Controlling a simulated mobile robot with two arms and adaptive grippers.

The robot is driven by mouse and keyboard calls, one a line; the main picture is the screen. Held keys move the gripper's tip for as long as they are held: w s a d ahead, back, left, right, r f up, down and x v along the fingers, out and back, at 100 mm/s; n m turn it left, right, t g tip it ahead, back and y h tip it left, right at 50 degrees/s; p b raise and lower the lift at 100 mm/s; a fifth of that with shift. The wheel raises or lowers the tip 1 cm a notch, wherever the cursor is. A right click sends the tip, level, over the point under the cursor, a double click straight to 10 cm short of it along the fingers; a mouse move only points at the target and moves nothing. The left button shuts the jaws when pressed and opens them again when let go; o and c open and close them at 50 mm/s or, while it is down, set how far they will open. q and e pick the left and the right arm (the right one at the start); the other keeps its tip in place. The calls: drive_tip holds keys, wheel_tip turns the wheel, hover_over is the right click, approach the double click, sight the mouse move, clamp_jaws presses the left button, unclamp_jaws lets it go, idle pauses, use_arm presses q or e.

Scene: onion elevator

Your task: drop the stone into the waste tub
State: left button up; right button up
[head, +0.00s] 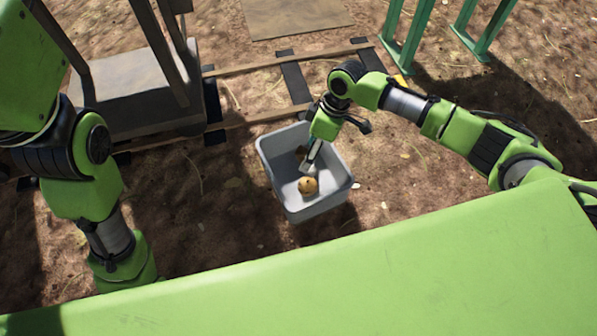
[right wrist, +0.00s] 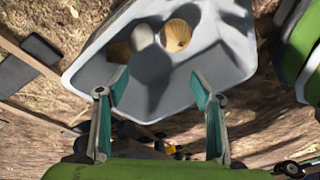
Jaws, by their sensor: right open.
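The waste tub (head: 338,188) is a grey open box on the ground in the middle of the head view. It also fills the top of the right wrist view (right wrist: 225,65). My right gripper (head: 311,160) points down over the tub, and its fingers are apart with nothing between them in the right wrist view (right wrist: 158,84). A rounded grey stone (right wrist: 142,36) lies inside the tub, between a yellow-brown onion (right wrist: 177,35) and a darker brown piece (right wrist: 120,52). The onion shows in the head view too (head: 308,185). My left gripper is hidden.
A cart (head: 125,90) stands on rails (head: 262,67) at the upper left. Green posts (head: 405,40) rise at the upper right. A flat board (head: 295,15) lies at the top. The ground right of the tub is bare.

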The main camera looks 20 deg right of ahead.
drive_tip(key=v, duration=1.1)
drive_tip(key=shift+w+r, duration=0.25)
drive_tip(key=shift+r, duration=0.15)
drive_tip(key=shift+d, duration=0.1)
